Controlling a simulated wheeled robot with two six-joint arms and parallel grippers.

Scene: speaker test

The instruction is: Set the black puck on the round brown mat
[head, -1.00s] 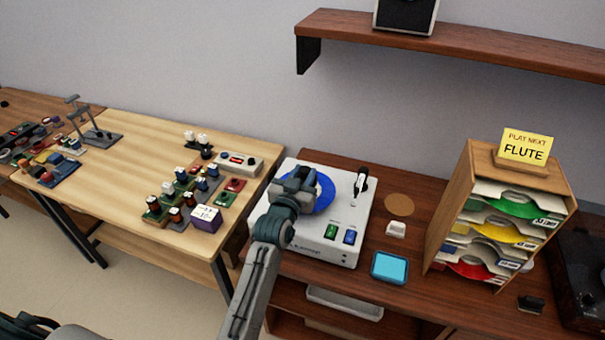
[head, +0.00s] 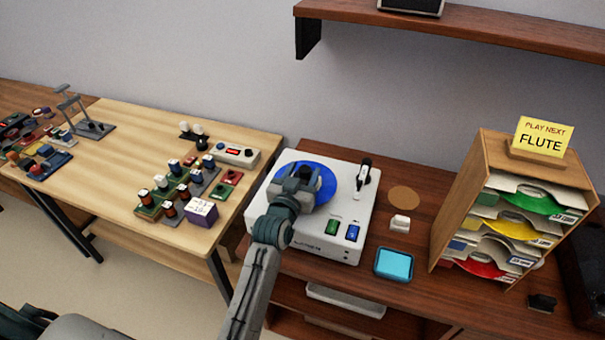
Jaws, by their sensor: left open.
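The round brown mat (head: 404,199) lies bare on the dark wood table, right of a white record player (head: 300,244). The player carries a blue disc (head: 326,186). My left gripper (head: 303,176) is open over the middle of the blue disc and covers part of it. My right gripper is not in view.
A white tonearm (head: 361,178) stands at the player's right. A white block (head: 399,223) and a cyan-topped tray (head: 393,264) lie near the mat. A wooden record rack (head: 475,170) with a "FLUTE" card (head: 541,137) stands farther right. A light table (head: 130,122) with several blocks is at left.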

